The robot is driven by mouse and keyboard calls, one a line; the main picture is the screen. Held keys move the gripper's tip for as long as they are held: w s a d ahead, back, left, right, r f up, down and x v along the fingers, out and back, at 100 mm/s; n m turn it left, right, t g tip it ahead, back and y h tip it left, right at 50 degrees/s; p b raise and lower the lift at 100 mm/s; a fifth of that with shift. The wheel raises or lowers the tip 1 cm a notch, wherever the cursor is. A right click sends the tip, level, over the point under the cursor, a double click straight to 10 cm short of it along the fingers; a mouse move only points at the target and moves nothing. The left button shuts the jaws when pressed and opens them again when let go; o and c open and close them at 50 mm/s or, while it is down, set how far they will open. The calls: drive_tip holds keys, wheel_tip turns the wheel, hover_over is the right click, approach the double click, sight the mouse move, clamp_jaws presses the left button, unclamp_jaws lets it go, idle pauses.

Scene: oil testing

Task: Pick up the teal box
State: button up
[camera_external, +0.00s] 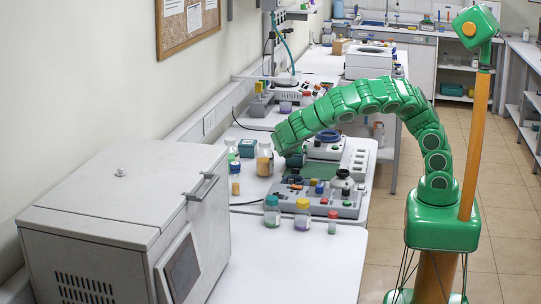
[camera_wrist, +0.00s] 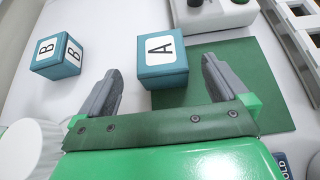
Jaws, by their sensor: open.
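Two teal boxes show in the wrist view. One with a white "A" label (camera_wrist: 162,72) stands at the edge of a green mat, between and a little beyond the fingertips. The other, with "B" labels (camera_wrist: 58,58), stands to the left, outside the left finger. My gripper (camera_wrist: 160,66) is open and empty, with gaps on both sides of the A box. In the external view a teal box (camera_external: 247,148) stands on the bench left of my gripper (camera_external: 290,153). Another teal piece (camera_external: 295,160) is partly hidden under my gripper there.
The green mat (camera_wrist: 235,95) lies right of the A box. A white device with knobs (camera_wrist: 215,12) stands beyond it. A white round lid (camera_wrist: 30,145) is close at lower left. Bottles (camera_external: 264,160) stand near the boxes, and a large grey oven (camera_external: 125,215) is in front.

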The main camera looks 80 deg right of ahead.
drive_tip(key=shift+f, duration=0.7)
drive_tip(key=shift+x, duration=3.75)
drive_tip(key=shift+r, duration=0.15)
drive_tip(key=c, duration=1)
